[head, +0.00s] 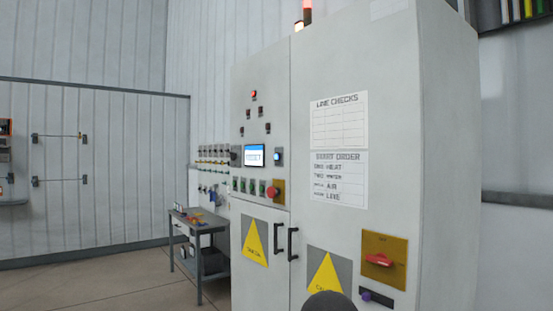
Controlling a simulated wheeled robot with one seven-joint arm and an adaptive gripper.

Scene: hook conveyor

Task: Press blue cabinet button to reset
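The grey control cabinet (385,120) stands in the centre and right of the head view. A small blue lit button (278,156) is on its left door, just right of the lit screen (255,156). The button's face is small here, and I cannot tell whether it is pressed in. Nothing covers it. My gripper is not in view. A dark rounded shape shows at the bottom edge, in front of the cabinet, and I cannot tell which part it is.
A red lamp (254,94) glows above the screen. A red mushroom button (271,192) and several green buttons sit below it. Black door handles (292,243) stick out. A red rotary switch (379,260) is lower right. A workbench (200,228) stands left; the floor (100,285) there is clear.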

